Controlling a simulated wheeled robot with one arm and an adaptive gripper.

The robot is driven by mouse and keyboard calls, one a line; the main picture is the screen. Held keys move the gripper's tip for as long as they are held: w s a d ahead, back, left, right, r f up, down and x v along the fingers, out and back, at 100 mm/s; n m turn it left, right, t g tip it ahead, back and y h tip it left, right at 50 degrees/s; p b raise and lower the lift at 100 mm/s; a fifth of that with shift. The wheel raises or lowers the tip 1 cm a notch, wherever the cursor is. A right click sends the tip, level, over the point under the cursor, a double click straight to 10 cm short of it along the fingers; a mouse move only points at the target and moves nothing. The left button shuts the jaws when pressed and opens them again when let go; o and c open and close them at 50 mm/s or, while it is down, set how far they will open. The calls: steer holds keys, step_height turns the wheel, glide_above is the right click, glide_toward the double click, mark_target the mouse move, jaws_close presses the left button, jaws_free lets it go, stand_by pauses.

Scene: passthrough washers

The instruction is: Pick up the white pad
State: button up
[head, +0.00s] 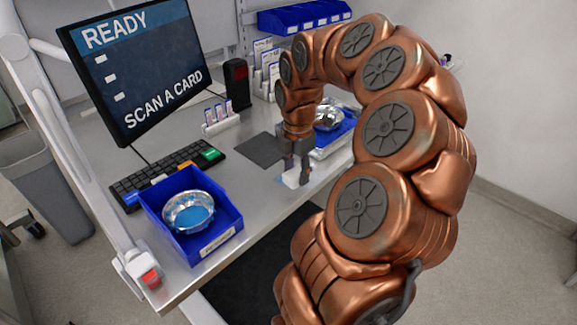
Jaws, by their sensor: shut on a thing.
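My gripper (298,172) is at the end of my copper-coloured arm, low over the right-middle part of the grey bench. It is shut on a small white pad (291,181), which shows around and below the fingertips. The pad is at or just above the bench top; I cannot tell whether it still touches. My fingers hide part of it.
A blue bin (192,220) with a silver bowl (188,211) stands front left. Another silver bowl (328,118) in a blue bin is behind my arm. A keyboard (167,176), monitor (135,68), dark mat (261,150) and card holder (221,122) are on the bench.

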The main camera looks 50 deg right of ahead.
steer(key=s+a+b, duration=0.1)
steer(key=s+a, duration=0.1)
steer(key=s, duration=0.5)
steer(key=shift+a+r+b, duration=0.3)
steer(key=shift+r+b, duration=0.05)
steer(key=shift+b, duration=0.05)
steer(key=shift+a, duration=0.1)
